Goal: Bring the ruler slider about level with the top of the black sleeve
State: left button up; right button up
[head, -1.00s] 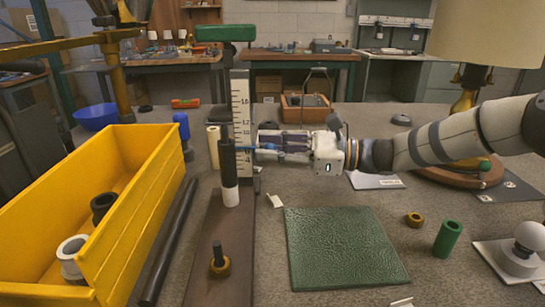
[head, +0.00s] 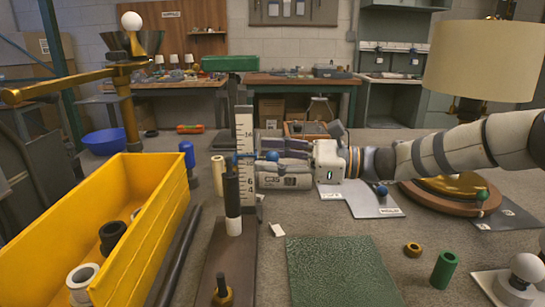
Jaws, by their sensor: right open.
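The white ruler (head: 244,135) stands upright on a dark wooden base (head: 222,262). Its blue slider (head: 242,156) crosses the scale, with a round blue knob (head: 272,156) at its right. The black sleeve (head: 231,195) stands upright over a white section, in front and left of the ruler. In the picture the slider lies a little above the sleeve's top; their exact heights are hard to compare. My right gripper (head: 260,167) is open, pointing left beside the ruler. Its fingers lie around or just behind the knob; contact cannot be told. My left gripper is out of view.
A yellow bin (head: 150,235) with dark and white rings stands at left, below a brass arm (head: 75,82). A green mat (head: 340,270) lies in front, with a green cylinder (head: 445,269) to its right. A shaded lamp (head: 485,60) stands behind my right arm.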

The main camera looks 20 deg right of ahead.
jog(key=shift+d, duration=0.1)
jog(key=v, duration=1.2)
